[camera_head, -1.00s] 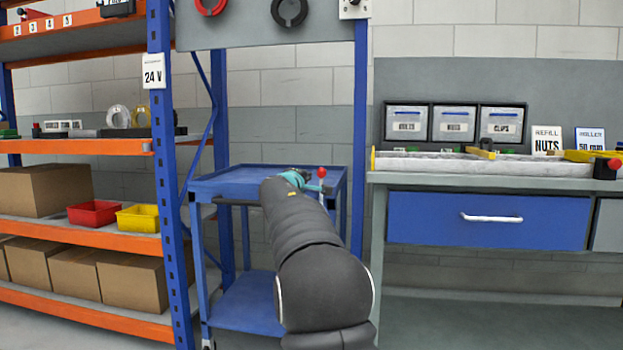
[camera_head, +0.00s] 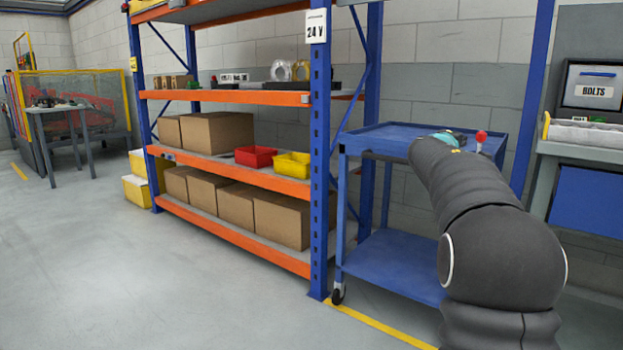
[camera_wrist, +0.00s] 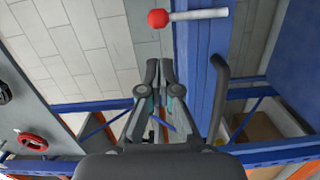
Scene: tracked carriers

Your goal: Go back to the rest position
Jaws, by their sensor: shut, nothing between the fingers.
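My gripper (camera_wrist: 160,65) shows in the wrist view with its two dark fingers close together and nothing between them. In the head view my dark arm reaches forward at the right, and its far end, with a teal part, appears over the blue cart (camera_head: 385,136). The fingertips are hidden there. A red-knobbed lever (camera_head: 481,136) shows just right of the arm's end. In the wrist view the red knob (camera_wrist: 158,18) on its pale rod lies beyond the fingertips, apart from them.
An orange and blue rack (camera_head: 318,170) with boxes, a red bin (camera_head: 255,156) and a yellow bin (camera_head: 292,166) stands left of the cart. A workbench (camera_head: 545,170) is at the right edge. A fenced cell (camera_head: 95,95) is far left. Open floor (camera_head: 150,270) lies at left front.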

